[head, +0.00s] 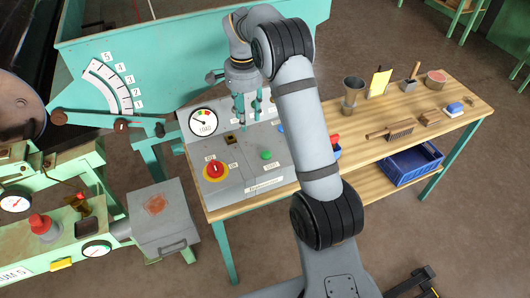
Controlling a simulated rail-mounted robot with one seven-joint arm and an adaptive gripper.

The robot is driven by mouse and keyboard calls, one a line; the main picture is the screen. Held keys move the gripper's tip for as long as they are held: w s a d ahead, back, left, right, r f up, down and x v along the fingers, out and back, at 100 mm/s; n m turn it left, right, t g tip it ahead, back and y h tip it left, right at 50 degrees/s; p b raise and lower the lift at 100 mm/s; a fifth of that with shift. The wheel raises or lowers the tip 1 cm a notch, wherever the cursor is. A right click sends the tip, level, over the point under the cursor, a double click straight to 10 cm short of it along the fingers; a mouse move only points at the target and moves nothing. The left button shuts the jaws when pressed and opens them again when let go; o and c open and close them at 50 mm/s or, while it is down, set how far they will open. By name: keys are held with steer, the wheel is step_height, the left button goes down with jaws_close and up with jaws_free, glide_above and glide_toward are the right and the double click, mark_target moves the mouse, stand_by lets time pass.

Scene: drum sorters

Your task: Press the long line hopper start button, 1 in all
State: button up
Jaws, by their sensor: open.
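A grey control box (225,196) stands at the left end of the wooden table. On its face are a round green button (266,155) and a larger red mushroom button (215,169) on a yellow ring. A white label below them is too small to read surely, so I cannot tell which control it names. My gripper (248,122) points down over the back of the box, its two teal fingers apart and empty. It appears above and behind the green button, not touching it. My arm hides the right part of the box, where a bit of blue shows.
A dial gauge (203,122) rises at the box's back left. The wooden table (369,183) holds a metal cup (352,93), brushes and a blue block on the right. A blue crate (411,163) is on the lower shelf. Green machinery with a lever scale stands left.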

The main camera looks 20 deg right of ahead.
steer(key=shift+c, duration=1.3)
